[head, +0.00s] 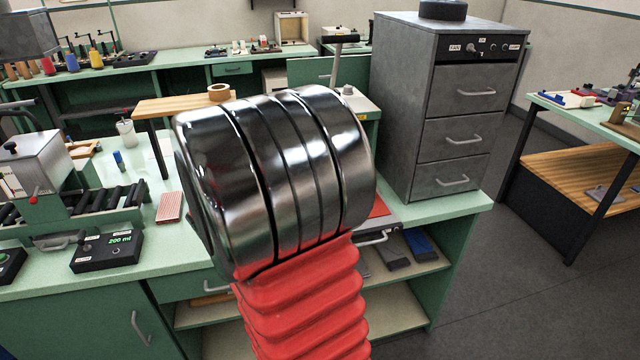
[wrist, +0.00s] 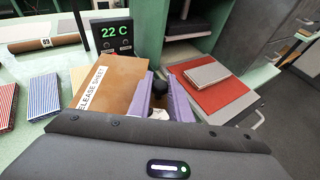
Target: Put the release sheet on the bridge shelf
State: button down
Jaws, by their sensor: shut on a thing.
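The release sheet (wrist: 112,82) is a flat brown board with a white label reading RELEASE SHEET, tilted in the wrist view. My gripper (wrist: 159,92) shows there as two purple fingers, shut at the sheet's right edge. A dark knob and a small white part show between the fingers; the exact grip is partly hidden. In the head view my arm hides the gripper and the sheet. What looks like the bridge shelf (head: 180,104) is a wooden board on dark legs above the green bench, left of my arm, with a tape roll (head: 219,92) at its right end.
A grey drawer cabinet (head: 400,100) stands at the right. A red plate (wrist: 208,92) with a grey block (wrist: 205,73) lies right of my gripper. The shelf's left part is clear.

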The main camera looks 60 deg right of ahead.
jog(key=w+a+n+t, duration=0.1)
jog(key=w+a, duration=0.1)
jog(key=a, duration=0.1)
jog(key=w+a+f+n+t+y, duration=0.1)
jog(key=w+a, duration=0.1)
jog(key=a, duration=0.1)
jog(key=w+a+n+t, duration=0.1)
jog(key=w+a, duration=0.2)
jog(key=shift+a+f+y, duration=0.3)
jog(key=shift+a+f, duration=0.1)
jog(key=w+a+f+n+t+y, duration=0.1)
jog(key=a+f+n+t+y, duration=0.1)
jog(key=a, duration=0.7)
jog(key=w+a+f+n+t+y, duration=0.1)
jog(key=w+a+n+t+y, duration=0.1)
jog(key=a, duration=0.8)
jog(key=w+a+f+n+t+y, duration=0.2)
jog(key=a+n+y, duration=0.1)
jog(key=a, duration=0.7)
jog(key=shift+w+a+f+n+y, duration=0.2)
jog(key=shift+f+n+y, duration=0.15)
jog(key=shift+n, duration=0.45)
jog(key=shift+s+d, duration=0.1)
